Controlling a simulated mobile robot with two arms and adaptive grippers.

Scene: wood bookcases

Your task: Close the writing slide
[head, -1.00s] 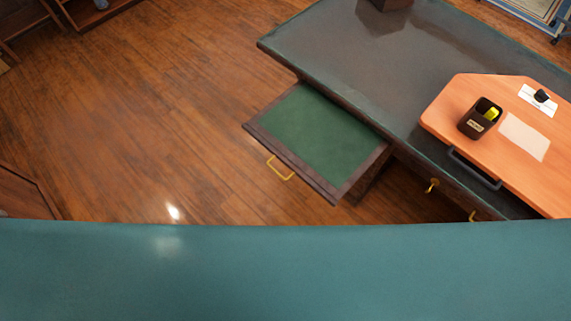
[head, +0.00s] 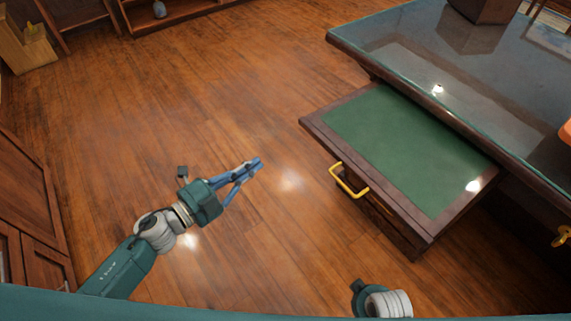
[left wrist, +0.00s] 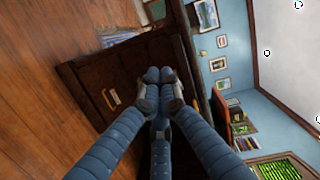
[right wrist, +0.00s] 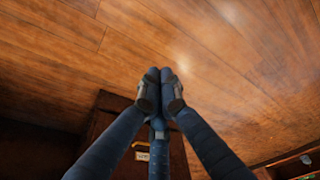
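The writing slide (head: 400,150) is a green panel in a dark wood frame. It sticks out from the side of the desk (head: 420,50) in the head view. Its yellow handle (head: 348,180) is on its front edge. My left gripper (head: 259,163) is left of the handle, over open floor and apart from the slide. Its fingertips are together and empty in the left wrist view (left wrist: 160,75). My right gripper's fingertips (right wrist: 160,75) are also together and empty in the right wrist view. In the head view only part of my right wrist shows at the bottom, below the slide.
The wood floor (head: 190,90) is clear between my left gripper and the slide. A dark wood cabinet (head: 30,190) stands at the left edge. Low shelving (head: 180,18) is at the back. A dark box (head: 484,10) stands on the desk.

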